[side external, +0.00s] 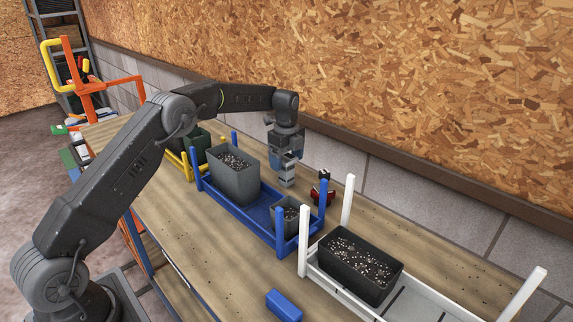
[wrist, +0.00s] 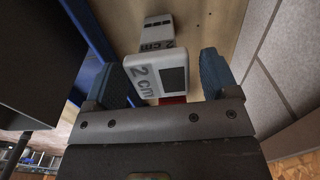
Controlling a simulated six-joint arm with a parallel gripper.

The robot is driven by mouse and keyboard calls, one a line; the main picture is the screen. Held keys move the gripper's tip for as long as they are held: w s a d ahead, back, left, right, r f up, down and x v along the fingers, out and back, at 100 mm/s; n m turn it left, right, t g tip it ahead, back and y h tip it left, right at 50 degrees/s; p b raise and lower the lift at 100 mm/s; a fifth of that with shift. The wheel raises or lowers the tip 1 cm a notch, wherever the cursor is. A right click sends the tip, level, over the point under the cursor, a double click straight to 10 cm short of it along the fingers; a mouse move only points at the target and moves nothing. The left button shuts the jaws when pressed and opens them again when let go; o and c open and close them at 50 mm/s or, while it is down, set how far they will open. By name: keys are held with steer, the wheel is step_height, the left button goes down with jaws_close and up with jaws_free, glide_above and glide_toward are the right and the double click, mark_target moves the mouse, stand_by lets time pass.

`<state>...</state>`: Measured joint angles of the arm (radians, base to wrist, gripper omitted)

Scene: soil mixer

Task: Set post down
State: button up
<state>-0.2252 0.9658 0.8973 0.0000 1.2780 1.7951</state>
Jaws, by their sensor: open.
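My gripper (side external: 287,152) points down over the wooden bench, behind the blue tray. In the wrist view its two blue fingers (wrist: 162,80) are open. A white-grey post marked "2 cm" (wrist: 150,72) stands between them, with a gap visible beside the right finger. A second "2 cm" marking shows on a farther part (wrist: 157,30); I cannot tell whether it is the same piece. In the side view the light grey post (side external: 288,176) is below my gripper and appears to stand on the bench. Its upper end is hidden by the fingers.
A blue tray (side external: 246,217) with grey soil pots (side external: 234,178) is close in front. A white tray (side external: 408,296) holds a dark soil pot (side external: 360,267). A blue block (side external: 284,306) lies at the front. The wall is close behind.

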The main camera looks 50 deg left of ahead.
step_height(320, 180, up, 10)
steer(key=shift+r, duration=0.15)
steer(key=s+d+r+n+t, duration=0.2)
steer(key=s+d+r+n, duration=0.35)
steer(key=s, duration=0.35)
steer(key=s+d+r+n+t, duration=0.1)
steer(key=s+d+r+n, duration=0.3)
steer(key=s+r, duration=0.45)
steer(key=s+d+f+n+t, duration=0.1)
steer(key=s+f+n, duration=0.3)
steer(key=s, duration=0.6)
steer(key=s+d+f+n+t, duration=0.1)
steer(key=s+d+f+n, duration=0.2)
steer(key=s, duration=0.8)
step_height(320, 180, down, 2)
steer(key=shift+f+n+t, duration=0.15)
steer(key=shift+n+t, duration=0.15)
steer(key=shift+n, duration=0.45)
